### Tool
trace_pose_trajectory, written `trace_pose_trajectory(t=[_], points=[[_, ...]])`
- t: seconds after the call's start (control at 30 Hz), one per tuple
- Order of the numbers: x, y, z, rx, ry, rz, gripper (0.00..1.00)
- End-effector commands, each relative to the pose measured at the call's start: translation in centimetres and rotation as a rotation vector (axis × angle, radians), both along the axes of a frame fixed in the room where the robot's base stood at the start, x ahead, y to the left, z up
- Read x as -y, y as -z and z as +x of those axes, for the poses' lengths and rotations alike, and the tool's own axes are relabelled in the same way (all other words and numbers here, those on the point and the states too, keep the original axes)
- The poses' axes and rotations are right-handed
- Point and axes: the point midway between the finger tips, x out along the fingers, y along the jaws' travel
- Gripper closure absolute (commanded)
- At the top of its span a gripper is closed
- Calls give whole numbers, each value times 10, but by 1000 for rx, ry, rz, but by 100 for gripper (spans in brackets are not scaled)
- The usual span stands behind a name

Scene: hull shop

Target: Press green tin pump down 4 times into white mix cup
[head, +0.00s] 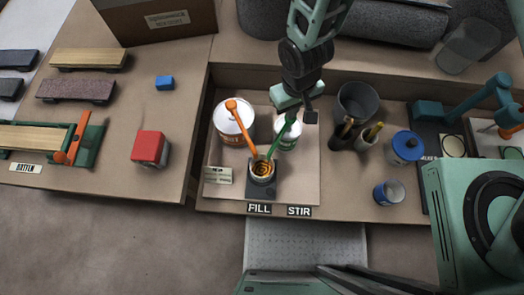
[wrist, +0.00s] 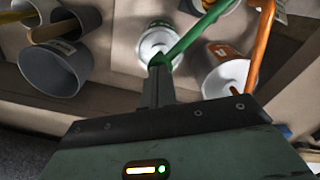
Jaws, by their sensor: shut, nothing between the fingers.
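The green-pump tin (head: 287,141) is white with a green label, and its green pump (head: 279,137) slants down to a spout over the mix cup (head: 262,179). The white cup stands on a dark pad and shows orange-brown swirled contents. My gripper (wrist: 158,68) is shut and empty. In the wrist view its fingertips overlap the top of the green pump (wrist: 185,42), above the tin (wrist: 156,32); I cannot tell whether they touch. In the head view the gripper body hangs just above and behind the pump, with the fingertips hard to make out.
A white tin (head: 228,130) with an orange pump (head: 242,119) stands close left, its spout also at the cup. A grey bucket (head: 356,101), brush pots (head: 368,137) and a blue-lidded tin (head: 405,150) stand right. FILL and STIR labels mark the front edge.

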Motion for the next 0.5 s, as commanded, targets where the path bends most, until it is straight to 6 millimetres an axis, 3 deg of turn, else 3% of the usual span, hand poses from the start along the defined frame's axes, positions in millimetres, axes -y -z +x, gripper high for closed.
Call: trace_pose_trajectory(t=[0.23,0.5], points=[[0,10,0,-1,0,0,100],[0,9,0,-1,0,0,100]])
